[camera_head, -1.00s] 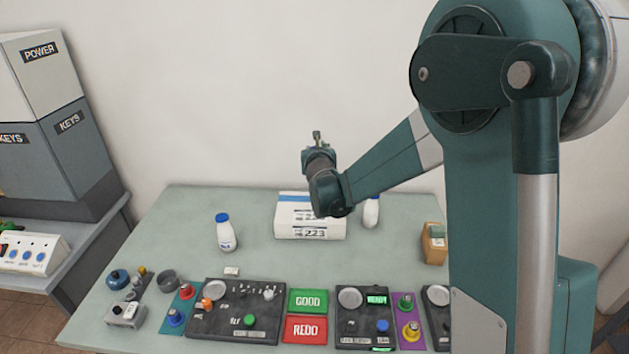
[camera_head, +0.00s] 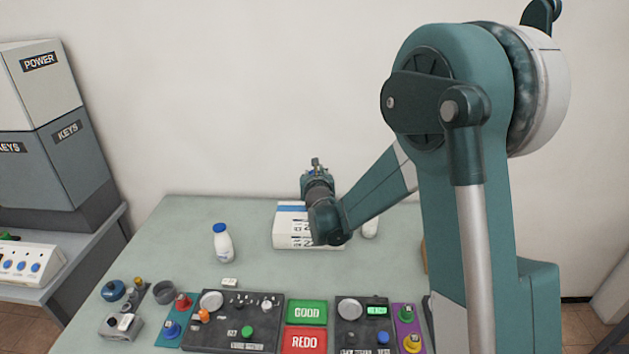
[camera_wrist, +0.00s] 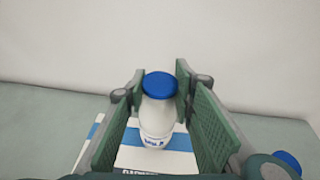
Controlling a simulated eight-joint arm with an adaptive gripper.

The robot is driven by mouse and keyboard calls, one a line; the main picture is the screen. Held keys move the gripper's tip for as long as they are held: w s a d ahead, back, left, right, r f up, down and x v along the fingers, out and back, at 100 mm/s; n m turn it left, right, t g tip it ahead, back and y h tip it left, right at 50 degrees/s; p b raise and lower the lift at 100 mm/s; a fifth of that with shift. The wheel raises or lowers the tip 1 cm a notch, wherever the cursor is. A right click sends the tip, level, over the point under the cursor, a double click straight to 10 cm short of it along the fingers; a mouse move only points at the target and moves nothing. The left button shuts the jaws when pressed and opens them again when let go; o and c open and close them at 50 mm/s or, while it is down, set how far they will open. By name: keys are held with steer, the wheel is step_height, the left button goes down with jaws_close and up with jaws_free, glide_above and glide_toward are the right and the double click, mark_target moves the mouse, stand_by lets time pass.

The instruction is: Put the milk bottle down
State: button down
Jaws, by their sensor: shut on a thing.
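A white milk bottle with a blue cap (camera_wrist: 158,112) stands upright between the two green jaw pads of my gripper (camera_wrist: 160,82) in the wrist view. My gripper is shut on it. In the head view my gripper (camera_head: 316,164) is above the back of the table, and the held bottle is mostly hidden by my wrist. Behind and below the bottle is a white box with a blue stripe (camera_head: 290,240), which also shows in the wrist view (camera_wrist: 130,158). I cannot tell whether the bottle touches it.
Another milk bottle (camera_head: 222,243) stands left on the table (camera_head: 180,230). A further one (camera_head: 370,228) is partly hidden by my arm, right of the box. Control panels (camera_head: 232,322) and GOOD and REDO buttons (camera_head: 306,312) line the front.

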steer(key=shift+f, duration=1.1)
steer(key=c, duration=1.9)
jaws_free()
steer(key=shift+c, duration=0.2)
steer(key=shift+r, duration=0.25)
steer(key=p+v, duration=0.1)
steer(key=v, duration=1.1)
